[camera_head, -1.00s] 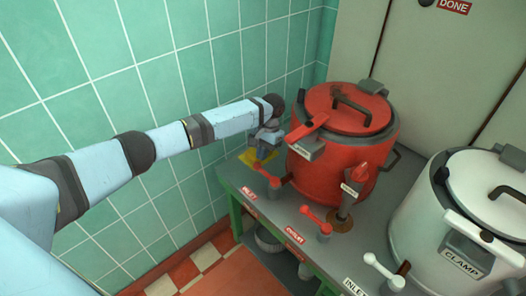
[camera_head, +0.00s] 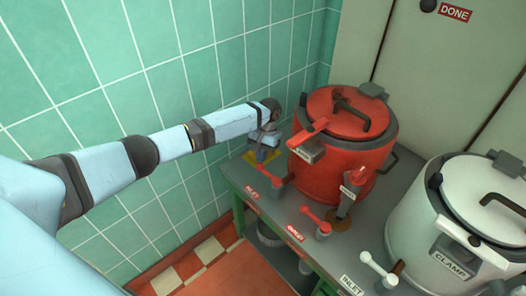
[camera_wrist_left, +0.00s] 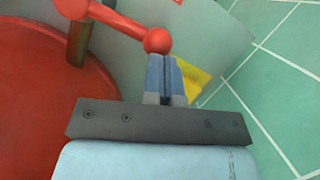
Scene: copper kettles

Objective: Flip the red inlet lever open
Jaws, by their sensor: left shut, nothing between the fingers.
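The red inlet lever (camera_head: 270,178) stands at the left end of the grey bench, beside the red kettle (camera_head: 332,165) and behind a red INLET label (camera_head: 251,193). In the left wrist view the lever (camera_wrist_left: 120,27) runs from a brass post at upper left to a round knob. My left gripper (camera_head: 263,155) is at the knob end of the lever. In the left wrist view its fingers (camera_wrist_left: 163,60) are shut and empty, with the tips right by the knob. I cannot tell whether they touch it. My right gripper is not in view.
A red outlet lever (camera_head: 316,220) stands in front of the red kettle. A white kettle (camera_head: 440,225) with a white inlet lever (camera_head: 378,268) stands to the right. A yellow patch (camera_wrist_left: 192,80) lies beyond the fingers. The green tiled wall (camera_head: 160,60) is close on the left.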

